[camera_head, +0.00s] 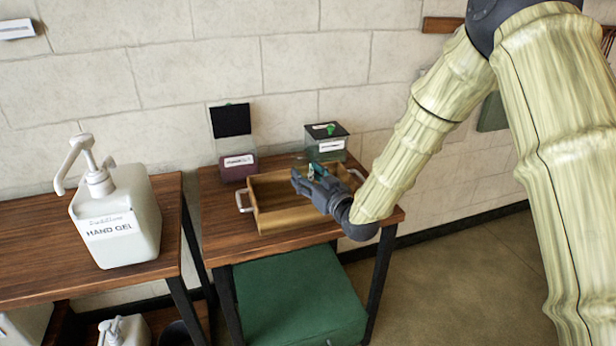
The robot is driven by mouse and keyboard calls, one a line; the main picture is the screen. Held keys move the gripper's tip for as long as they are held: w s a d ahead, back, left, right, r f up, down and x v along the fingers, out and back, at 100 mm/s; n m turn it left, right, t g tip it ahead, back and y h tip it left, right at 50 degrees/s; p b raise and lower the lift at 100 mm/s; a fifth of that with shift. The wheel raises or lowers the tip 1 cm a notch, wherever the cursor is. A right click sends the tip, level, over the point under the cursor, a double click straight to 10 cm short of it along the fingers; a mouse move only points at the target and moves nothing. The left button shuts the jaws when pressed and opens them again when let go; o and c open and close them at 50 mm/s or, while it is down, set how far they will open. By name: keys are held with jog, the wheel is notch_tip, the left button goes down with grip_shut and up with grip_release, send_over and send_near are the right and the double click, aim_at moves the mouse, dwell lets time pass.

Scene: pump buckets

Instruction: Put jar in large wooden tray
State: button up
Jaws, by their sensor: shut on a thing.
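The large wooden tray (262,221) sits on the small wooden table, with a metal handle at each end. My gripper (304,178) is over the right part of the tray, reaching in from the right. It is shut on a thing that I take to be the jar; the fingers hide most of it. A small teal bit shows at the fingers. I cannot tell whether the held thing touches the tray floor. The left part of the tray looks empty.
Behind the tray stand a clear box with dark red contents (237,167) and a black-lidded clear container (326,145). A white hand gel pump bottle (118,222) stands on the left table (40,270). A green box (300,295) is under the tray's table.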

jog(key=shift+f, duration=0.35)
jog(key=shift+f+b, duration=0.25)
jog(key=shift+b, duration=0.1)
jog(key=o, duration=1.3)
jog(key=shift+c, duration=0.2)
jog(key=shift+f, duration=0.1)
jog(key=shift+r, duration=0.25)
jog(key=v, duration=1.2)
jog(key=shift+r, duration=0.45)
